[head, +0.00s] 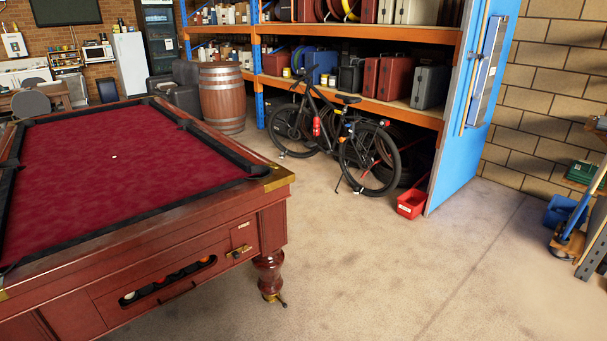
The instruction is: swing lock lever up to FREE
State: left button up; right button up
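A red-clothed pool table (165,238) fills the left of the head view. On its near end panel, below the brass corner, sits a small brass fitting (238,252) with a bar sticking out sideways, under a small pale label (243,225). At the foot of the turned table leg (270,270) a small dark lever (281,301) sticks out low over the floor, pointing down to the right. I cannot tell which of the two is the lock lever, and no FREE marking is readable. Neither of my grippers is in view.
The concrete floor (390,265) right of the table is clear. A black bicycle (330,135) and a red bin (411,203) stand before orange shelving. A barrel (221,98) stands behind the table. A blue panel (458,150) and a broom (568,235) are on the right.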

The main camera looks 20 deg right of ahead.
aim_at(234, 253)
jog(key=z, duration=0.2)
jog(key=i, duration=1.25)
jog(key=u, duration=0.6)
jog(key=i, duration=0.5)
jog(key=u, duration=0.7)
jog(key=k, duration=0.55)
jog(key=u, duration=0.95)
jog(key=i, duration=1.1)
jog(key=z, duration=2.45)
